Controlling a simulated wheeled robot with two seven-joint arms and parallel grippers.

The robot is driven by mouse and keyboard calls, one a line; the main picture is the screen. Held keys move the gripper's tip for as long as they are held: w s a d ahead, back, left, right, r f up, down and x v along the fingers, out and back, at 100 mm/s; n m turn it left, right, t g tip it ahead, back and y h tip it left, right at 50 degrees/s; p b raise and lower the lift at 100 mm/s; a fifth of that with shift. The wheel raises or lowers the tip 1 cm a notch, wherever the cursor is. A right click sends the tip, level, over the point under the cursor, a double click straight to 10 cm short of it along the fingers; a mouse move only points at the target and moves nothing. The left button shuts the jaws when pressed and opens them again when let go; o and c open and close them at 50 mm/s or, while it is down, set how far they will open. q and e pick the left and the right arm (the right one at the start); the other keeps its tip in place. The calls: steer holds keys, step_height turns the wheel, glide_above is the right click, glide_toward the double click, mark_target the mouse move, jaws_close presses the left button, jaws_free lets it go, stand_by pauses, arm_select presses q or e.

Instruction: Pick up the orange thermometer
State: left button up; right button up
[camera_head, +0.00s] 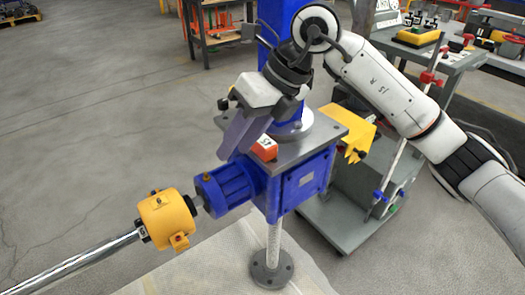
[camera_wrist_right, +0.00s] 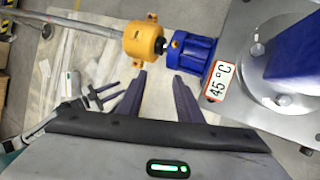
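The orange thermometer (camera_head: 264,148) lies on the grey top plate of the blue screw jack (camera_head: 304,182), near the plate's edge. In the right wrist view the thermometer (camera_wrist_right: 219,82) shows a white face reading 45°C, right of my fingers. My right gripper (camera_head: 232,150) is beside the thermometer, over the plate's left side, with fingers pointing down and left. In the right wrist view my right gripper (camera_wrist_right: 161,75) has its two fingers apart with nothing between them. My left gripper (camera_wrist_right: 122,91) shows small at the left of that view, its fingers seemingly apart.
A yellow coupling (camera_head: 167,217) and a steel shaft (camera_head: 75,263) extend left from the jack's blue motor (camera_head: 225,188). The blue column (camera_head: 276,25) rises behind the thermometer. A yellow part (camera_head: 350,128) is right of the plate. Floor at left is clear.

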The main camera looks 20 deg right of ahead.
mark_target(262, 139)
steer(key=w+d+r+m+t+h, duration=0.1)
steer(key=w+d+r+t+h, duration=0.2)
steer(key=d, duration=0.5)
steer(key=shift+g+h, duration=0.4)
steer(key=x, duration=0.9)
steer(key=shift+w+a+f, duration=0.1)
steer(key=shift+a+f, duration=0.05)
steer(key=shift+f, duration=0.05)
steer(key=shift+r, duration=0.1)
jaws_close()
